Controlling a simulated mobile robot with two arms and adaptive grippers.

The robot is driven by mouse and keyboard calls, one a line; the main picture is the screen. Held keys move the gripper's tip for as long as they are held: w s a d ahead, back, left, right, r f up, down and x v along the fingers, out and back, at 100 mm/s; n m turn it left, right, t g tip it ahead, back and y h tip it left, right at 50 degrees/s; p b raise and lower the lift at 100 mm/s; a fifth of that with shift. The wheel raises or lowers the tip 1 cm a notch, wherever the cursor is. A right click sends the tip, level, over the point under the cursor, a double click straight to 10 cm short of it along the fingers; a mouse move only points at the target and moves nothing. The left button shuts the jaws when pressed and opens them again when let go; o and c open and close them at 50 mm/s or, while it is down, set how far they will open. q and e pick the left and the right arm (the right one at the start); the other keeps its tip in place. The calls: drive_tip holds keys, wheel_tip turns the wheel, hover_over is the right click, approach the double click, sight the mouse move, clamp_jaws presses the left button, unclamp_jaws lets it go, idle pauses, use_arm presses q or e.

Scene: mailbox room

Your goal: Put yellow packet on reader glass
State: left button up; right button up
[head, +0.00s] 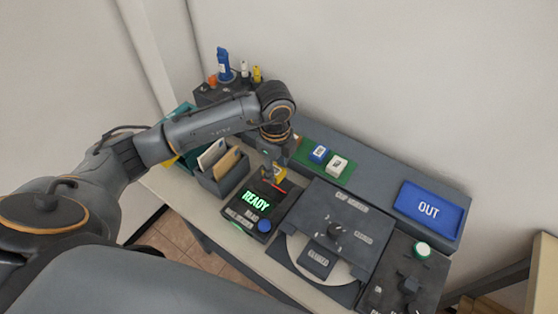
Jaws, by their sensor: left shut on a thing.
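My left gripper (271,179) points down over the back part of the dark reader (243,216). It is shut on the yellow packet (279,171), of which only a small yellow patch shows between and beside the fingers. The reader's display glows green with the word READY, and a blue button sits at its front right. A red line shows on the reader beside the fingers; the glass is mostly hidden by my gripper. I cannot tell whether the packet touches the glass. My right gripper is not in view.
An envelope box (222,182) stands left of the reader. A dark machine with a round plate (340,222) is to the right. A blue OUT tray (429,208) lies at back right.

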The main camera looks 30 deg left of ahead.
sight(275, 187)
use_arm(q)
drive_tip(key=shift+a+f+b, duration=0.15)
drive_tip(key=shift+f+b, duration=0.5)
drive_tip(key=shift+f, duration=0.3)
drive_tip(key=shift+f+b, duration=0.3)
drive_tip(key=shift+f, duration=0.1)
drive_tip(key=shift+f+b, duration=0.55)
drive_tip(key=shift+f, duration=0.3)
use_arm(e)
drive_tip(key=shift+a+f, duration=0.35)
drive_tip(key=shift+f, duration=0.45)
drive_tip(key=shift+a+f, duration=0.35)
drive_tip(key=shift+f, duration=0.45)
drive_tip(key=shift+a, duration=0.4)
use_arm(q)
drive_tip(key=shift+f, duration=0.2)
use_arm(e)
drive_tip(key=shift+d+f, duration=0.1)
use_arm(q)
drive_tip(key=shift+f+b, duration=0.4)
drive_tip(key=shift+b, duration=0.1)
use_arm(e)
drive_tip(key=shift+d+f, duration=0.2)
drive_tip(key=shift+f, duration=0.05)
